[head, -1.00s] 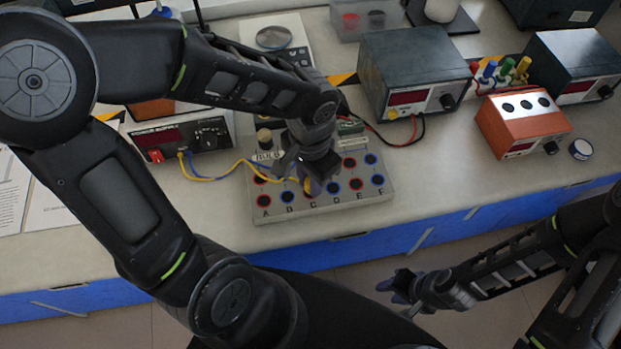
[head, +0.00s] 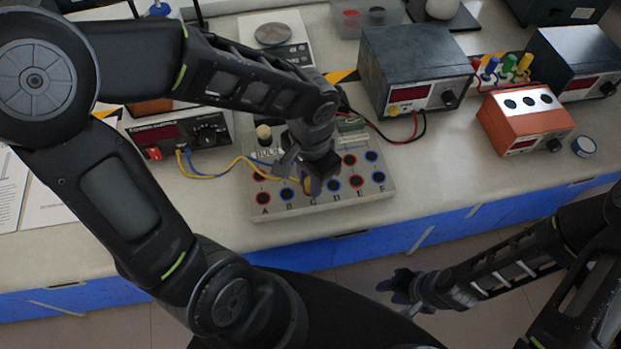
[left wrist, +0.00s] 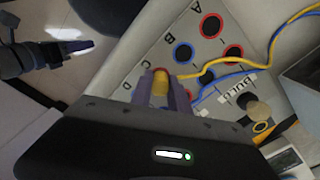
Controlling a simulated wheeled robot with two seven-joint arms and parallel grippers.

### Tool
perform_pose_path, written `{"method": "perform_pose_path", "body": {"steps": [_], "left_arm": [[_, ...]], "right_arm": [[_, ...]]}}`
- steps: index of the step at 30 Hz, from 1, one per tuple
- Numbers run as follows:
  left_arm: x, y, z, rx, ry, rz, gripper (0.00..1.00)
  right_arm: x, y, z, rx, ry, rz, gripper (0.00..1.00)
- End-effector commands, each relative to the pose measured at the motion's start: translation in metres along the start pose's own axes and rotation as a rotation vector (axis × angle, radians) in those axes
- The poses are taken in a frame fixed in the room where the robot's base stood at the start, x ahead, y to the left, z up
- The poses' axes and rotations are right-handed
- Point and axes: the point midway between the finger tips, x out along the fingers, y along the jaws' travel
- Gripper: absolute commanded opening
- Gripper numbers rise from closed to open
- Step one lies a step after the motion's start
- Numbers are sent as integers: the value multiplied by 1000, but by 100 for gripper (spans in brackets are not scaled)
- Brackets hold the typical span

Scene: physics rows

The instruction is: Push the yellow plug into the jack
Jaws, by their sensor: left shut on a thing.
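The yellow plug (left wrist: 161,85) is between the fingers of my left gripper (left wrist: 163,92), which is shut on it, in the left wrist view. In the head view my left gripper (head: 311,182) is low over the jack board (head: 265,209), by the front-row jack near letter C. The plug hides that jack, and I cannot tell whether the plug's tip is inside it. A yellow cable (head: 225,171) runs left from the plug. My right gripper (head: 397,284) hangs empty beyond the bench's front edge, its fingers apart.
A power supply with a red display (head: 178,137) stands left of the board, where the yellow and blue cables end. A dark supply box (head: 414,70) and an orange meter (head: 524,122) stand to the right.

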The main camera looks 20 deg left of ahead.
Motion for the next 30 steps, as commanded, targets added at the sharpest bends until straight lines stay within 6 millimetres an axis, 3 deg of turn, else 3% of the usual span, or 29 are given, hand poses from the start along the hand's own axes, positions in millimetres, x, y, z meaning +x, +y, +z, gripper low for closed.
{"method": "perform_pose_path", "body": {"steps": [10, 15, 22, 30], "left_arm": [[0, 0, 0, 0, 0, 0, 47], [0, 0, 0, 0, 0, 0, 47], [0, 0, 0, 0, 0, 0, 65], [-1, 0, 0, 0, 0, 0, 65]], "right_arm": [[0, 0, 0, 0, 0, 0, 36], [0, 0, 0, 0, 0, 0, 36], [0, 0, 0, 0, 0, 0, 36], [-1, 0, 0, 0, 0, 0, 36]]}}
